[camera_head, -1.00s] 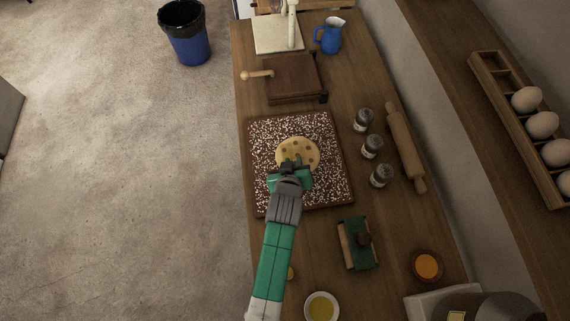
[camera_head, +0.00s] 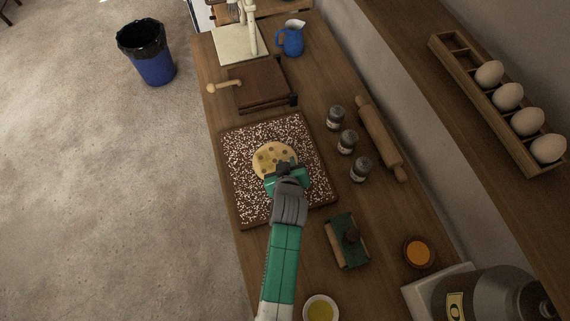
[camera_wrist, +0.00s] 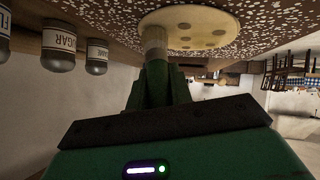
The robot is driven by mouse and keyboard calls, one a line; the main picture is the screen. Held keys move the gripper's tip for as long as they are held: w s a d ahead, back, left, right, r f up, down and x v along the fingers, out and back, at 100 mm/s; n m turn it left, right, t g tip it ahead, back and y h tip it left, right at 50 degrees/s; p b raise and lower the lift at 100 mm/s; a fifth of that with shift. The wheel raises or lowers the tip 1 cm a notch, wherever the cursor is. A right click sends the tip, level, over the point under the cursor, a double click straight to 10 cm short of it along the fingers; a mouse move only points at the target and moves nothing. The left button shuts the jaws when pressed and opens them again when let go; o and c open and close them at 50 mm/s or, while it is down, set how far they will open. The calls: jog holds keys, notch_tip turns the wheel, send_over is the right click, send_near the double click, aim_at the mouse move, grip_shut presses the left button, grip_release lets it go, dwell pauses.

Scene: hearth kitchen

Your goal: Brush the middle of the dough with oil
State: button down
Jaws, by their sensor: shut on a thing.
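The dough (camera_head: 262,152) is a flat, pale round with several darker spots. It lies on the speckled dark board (camera_head: 241,189). My gripper (camera_head: 285,169) is over the dough's lower right edge and hides part of it. In the wrist view, which is upside down, my gripper (camera_wrist: 160,92) is shut on a brush (camera_wrist: 155,42). The brush's pale end meets the dough (camera_wrist: 196,20) in the picture; whether it touches or is just above, I cannot tell. The bowl of yellow oil (camera_head: 320,310) stands at the bottom of the head view, partly cut off.
Three spice jars (camera_head: 347,141) and a rolling pin (camera_head: 381,140) stand right of the board. A green block-like item (camera_head: 345,245) and an orange-filled bowl (camera_head: 419,252) lie nearer. A brown box with a peg handle (camera_head: 262,84) and a blue jug (camera_head: 292,40) are behind.

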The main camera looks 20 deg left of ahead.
jog(key=shift+s+a+r+p, duration=0.2)
jog(key=shift+s+a+p, duration=0.65)
jog(key=shift+a, duration=0.3)
jog(key=shift+s+a+f+p, duration=0.1)
jog(key=shift+s+a+p, duration=0.25)
jog(key=shift+s+a, duration=0.5)
jog(key=shift+s+a+f+p, duration=0.1)
jog(key=shift+s+a+p, duration=0.25)
jog(key=shift+s+a, duration=0.5)
jog(key=shift+w+a, duration=0.15)
jog(key=shift+w, duration=0.05)
jog(key=shift+w+d, duration=0.6)
jog(key=shift+d, duration=0.2)
jog(key=shift+w+d, duration=0.6)
jog(key=shift+d, duration=0.15)
jog(key=shift+w+d+f+b, duration=0.1)
jog(key=shift+w+d+b, duration=0.7)
jog(key=shift+d, duration=0.15)
jog(key=shift+w+d, duration=0.35)
jog(key=shift+d, duration=0.15)
